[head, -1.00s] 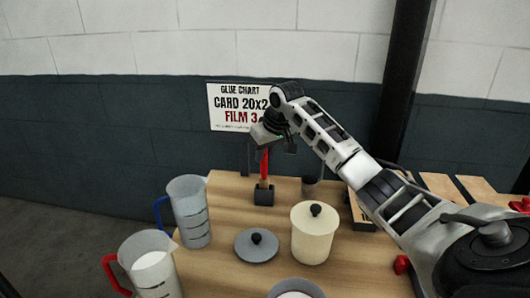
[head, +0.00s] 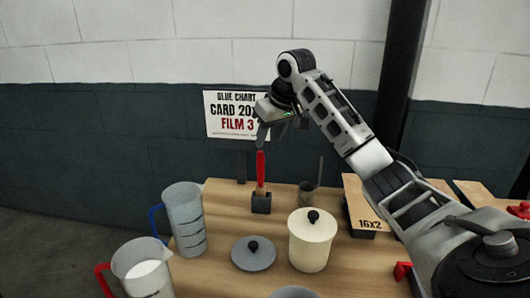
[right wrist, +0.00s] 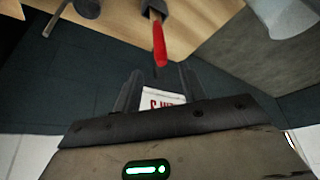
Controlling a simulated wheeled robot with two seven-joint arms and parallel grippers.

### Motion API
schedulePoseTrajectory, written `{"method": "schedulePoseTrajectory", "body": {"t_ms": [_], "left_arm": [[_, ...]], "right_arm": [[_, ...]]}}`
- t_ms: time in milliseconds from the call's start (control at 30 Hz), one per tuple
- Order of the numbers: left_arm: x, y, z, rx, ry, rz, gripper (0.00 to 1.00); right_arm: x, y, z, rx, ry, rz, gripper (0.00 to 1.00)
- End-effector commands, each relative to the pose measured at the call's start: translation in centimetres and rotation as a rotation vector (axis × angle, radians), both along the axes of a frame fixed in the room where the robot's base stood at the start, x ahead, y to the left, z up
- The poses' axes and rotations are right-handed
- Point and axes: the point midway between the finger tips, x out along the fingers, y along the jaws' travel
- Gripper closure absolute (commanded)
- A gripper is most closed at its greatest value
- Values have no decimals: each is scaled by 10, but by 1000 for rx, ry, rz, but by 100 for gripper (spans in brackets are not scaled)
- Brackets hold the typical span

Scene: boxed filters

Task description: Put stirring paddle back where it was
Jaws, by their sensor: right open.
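The stirring paddle (head: 260,168) has a red handle and stands upright in a small dark holder (head: 261,202) at the back of the table. In the right wrist view the red handle (right wrist: 159,42) points toward my gripper, with its tip apart from the fingers. My right gripper (head: 262,134) is open and empty just above the handle; its two fingers also show in the right wrist view (right wrist: 157,88). The paddle's lower end is hidden inside the holder. My left gripper is in neither view.
A lidded cream pot (head: 310,243), a grey lid (head: 253,255) and a dark cup (head: 307,195) stand on the table (head: 222,215). Clear jugs with a blue handle (head: 185,222) and a red handle (head: 140,272) stand at left. A sign (head: 230,115) hangs on the wall behind.

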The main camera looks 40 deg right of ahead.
Motion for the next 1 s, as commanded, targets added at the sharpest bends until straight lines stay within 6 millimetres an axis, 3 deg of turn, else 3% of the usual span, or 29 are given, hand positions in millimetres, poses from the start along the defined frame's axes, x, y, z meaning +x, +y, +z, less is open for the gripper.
{"method": "schedulePoseTrajectory", "body": {"t_ms": [100,300,1000], "left_arm": [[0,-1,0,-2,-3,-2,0],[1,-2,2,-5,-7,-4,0],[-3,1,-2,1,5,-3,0]], "right_arm": [[-7,1,16,0,-3,1,59],[-12,1,27,0,-1,-1,59],[-12,1,26,0,1,0,59]]}}
